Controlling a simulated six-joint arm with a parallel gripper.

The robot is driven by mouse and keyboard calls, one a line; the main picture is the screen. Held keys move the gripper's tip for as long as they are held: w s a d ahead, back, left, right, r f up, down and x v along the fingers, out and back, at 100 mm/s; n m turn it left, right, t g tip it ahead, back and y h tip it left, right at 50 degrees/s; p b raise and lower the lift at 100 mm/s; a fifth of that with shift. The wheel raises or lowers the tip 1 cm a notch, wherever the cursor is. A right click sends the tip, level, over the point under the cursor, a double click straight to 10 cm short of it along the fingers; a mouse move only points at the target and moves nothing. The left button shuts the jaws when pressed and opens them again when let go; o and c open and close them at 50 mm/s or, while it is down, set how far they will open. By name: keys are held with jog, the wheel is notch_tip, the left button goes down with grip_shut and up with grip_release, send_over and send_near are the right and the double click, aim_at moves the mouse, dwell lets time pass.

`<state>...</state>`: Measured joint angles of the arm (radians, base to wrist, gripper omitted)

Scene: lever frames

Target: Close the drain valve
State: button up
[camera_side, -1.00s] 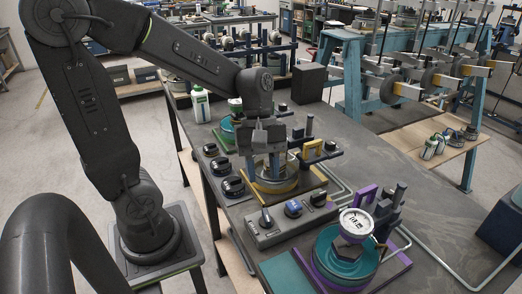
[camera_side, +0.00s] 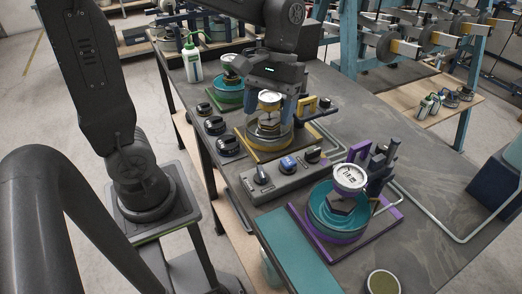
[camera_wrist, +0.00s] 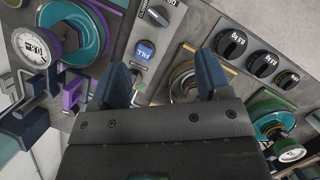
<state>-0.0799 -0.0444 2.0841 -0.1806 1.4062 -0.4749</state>
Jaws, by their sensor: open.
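A grey valve block (camera_side: 278,180) stands on the bench, with a blue knob (camera_side: 288,164) between two dark handles, the left one (camera_side: 262,175) and the right one (camera_side: 312,155). In the wrist view the blue knob's plate reads FILL (camera_wrist: 145,50); I cannot read a drain label. One dark handle (camera_wrist: 158,15) shows at the top, and the other end of the block is partly hidden by a finger. My gripper (camera_side: 268,107) is open, its fingers apart above and around the yellow-based gauge fixture (camera_side: 262,148), behind the block. No grasp shows. It also appears in the wrist view (camera_wrist: 163,80).
A teal and purple gauge fixture (camera_side: 335,215) stands to the right of the block. Several black knobs (camera_side: 228,145) line the bench's left edge. A green-based fixture (camera_side: 228,96) and white bottle (camera_side: 192,62) stand farther back.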

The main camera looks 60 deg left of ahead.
aim_at(261, 171)
jog(key=w+d+m+g+y, duration=0.15)
jog(key=d+m+y, duration=0.25)
jog(key=m, duration=0.6)
jog(key=shift+t+h, duration=0.25)
jog(key=shift+h, duration=0.05)
jog(key=x, duration=1.3)
jog(key=shift+w+f, duration=0.2)
jog(key=shift+f, duration=0.2)
